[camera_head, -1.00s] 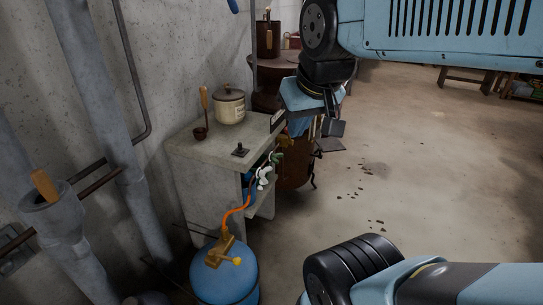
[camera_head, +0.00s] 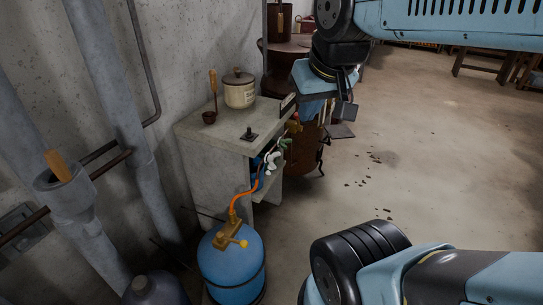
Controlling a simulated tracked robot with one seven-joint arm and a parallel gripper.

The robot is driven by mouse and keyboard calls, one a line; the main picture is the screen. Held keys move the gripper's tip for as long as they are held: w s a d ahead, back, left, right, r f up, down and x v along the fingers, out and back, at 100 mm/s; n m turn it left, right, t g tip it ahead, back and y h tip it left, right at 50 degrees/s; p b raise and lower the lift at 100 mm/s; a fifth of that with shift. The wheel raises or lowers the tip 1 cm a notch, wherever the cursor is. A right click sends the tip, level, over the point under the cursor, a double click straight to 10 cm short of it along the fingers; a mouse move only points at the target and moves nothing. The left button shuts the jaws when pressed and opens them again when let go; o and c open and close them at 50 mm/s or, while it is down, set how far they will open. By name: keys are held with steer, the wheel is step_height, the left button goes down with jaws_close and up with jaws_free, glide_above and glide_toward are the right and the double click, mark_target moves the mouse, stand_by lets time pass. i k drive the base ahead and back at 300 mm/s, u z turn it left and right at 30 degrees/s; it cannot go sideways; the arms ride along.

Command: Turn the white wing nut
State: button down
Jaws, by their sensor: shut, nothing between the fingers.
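The white wing nut (camera_head: 272,161) is small and sits at the right side of the concrete stand, among other coloured fittings. A green fitting (camera_head: 285,144) is just above it, and an orange hose (camera_head: 246,196) runs down from near it. My gripper (camera_head: 342,122) hangs from the blue arm at the top right, above and to the right of the wing nut in the picture. It appears apart from the wing nut, with nothing seen held. Its fingertips are small and dark, and their detail is hard to make out.
A blue gas tank (camera_head: 232,268) stands in front, where the hose ends. Grey pipes (camera_head: 113,90) run along the left wall. Open floor (camera_head: 430,170) lies to the right.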

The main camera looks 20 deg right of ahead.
mark_target(270, 160)
steer(key=u, duration=1.45)
steer(key=k, duration=1.15)
steer(key=z, duration=1.25)
steer(key=i, duration=1)
steer(key=u, duration=0.1)
